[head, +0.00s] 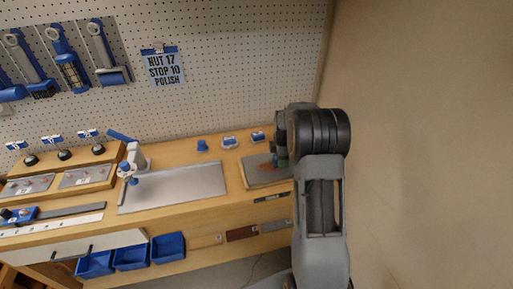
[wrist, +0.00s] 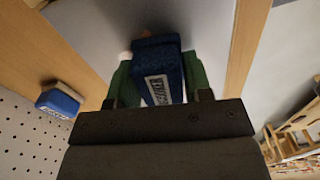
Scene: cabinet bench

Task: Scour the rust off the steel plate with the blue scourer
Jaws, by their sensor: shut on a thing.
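My gripper (wrist: 158,82) has green fingers shut on the blue scourer (wrist: 160,85), whose white label faces the wrist camera. In the head view, my gripper (head: 281,160) is over the right part of the bench, partly hidden by my arm. Below it lies a steel plate (head: 258,171) with a brownish tint, on a wooden board. In the wrist view, the grey plate (wrist: 95,28) spreads beyond the scourer, with a small brownish spot beside the scourer's far end. I cannot tell whether the scourer touches the plate.
Blue blocks (head: 229,141) stand along the bench's back edge; one labelled block (wrist: 60,100) is left of my gripper in the wrist view. A large bare metal sheet (head: 175,187) lies left of the plate. Blue bins (head: 130,257) hang below, and a pegboard stands behind.

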